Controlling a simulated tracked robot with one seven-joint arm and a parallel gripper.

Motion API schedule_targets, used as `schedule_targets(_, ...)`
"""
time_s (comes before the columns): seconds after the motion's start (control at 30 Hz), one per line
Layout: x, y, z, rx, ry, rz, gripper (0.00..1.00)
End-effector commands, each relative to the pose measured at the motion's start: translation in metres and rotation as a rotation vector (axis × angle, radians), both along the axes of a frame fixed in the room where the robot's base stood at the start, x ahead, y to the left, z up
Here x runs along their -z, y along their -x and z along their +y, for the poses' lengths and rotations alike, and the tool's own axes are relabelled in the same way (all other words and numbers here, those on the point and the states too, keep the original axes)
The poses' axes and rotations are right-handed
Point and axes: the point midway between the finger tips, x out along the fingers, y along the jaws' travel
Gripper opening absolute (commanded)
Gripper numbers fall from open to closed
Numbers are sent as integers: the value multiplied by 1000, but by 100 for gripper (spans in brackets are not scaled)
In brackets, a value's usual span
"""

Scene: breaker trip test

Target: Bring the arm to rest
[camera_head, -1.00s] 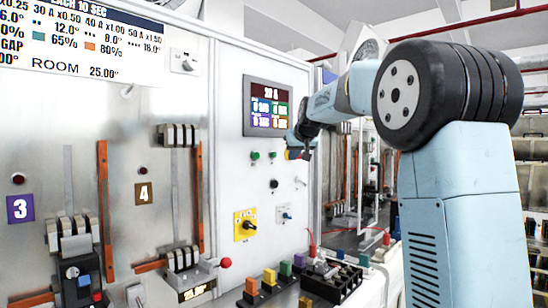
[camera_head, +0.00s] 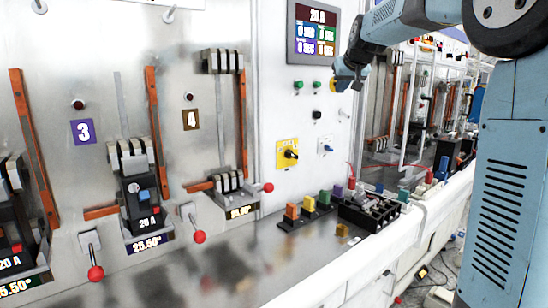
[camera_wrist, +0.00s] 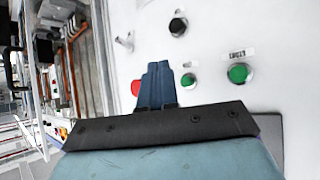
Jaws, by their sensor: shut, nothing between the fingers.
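My gripper (camera_wrist: 157,84) shows in the wrist view with its dark fingers together and nothing between them. It points at the white control panel, beside a red round part (camera_wrist: 136,88) that it partly hides. In the head view my arm reaches in from the upper right, and my gripper (camera_head: 338,82) hangs in front of the white panel, just right of the green buttons and below the display screen (camera_head: 313,34). I cannot tell how far it is from the panel surface.
Below is a steel bench with coloured terminals (camera_head: 308,203) and a black block (camera_head: 369,211). Breaker bays with red-knobbed levers (camera_head: 95,272) stand left.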

Motion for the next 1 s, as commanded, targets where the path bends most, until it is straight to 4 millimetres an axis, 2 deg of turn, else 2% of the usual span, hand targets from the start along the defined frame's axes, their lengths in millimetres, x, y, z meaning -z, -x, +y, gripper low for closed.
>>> schedule_targets(0.03,2,21,3,2,1,14,0)
schedule_targets(0.17,16,74,7,9,2,64,0)
schedule_targets(0.47,65,196,12,31,6,182,0)
schedule_targets(0.8,145,331,11,64,6,314,0)
schedule_targets(1.0,194,396,9,83,7,379,0)
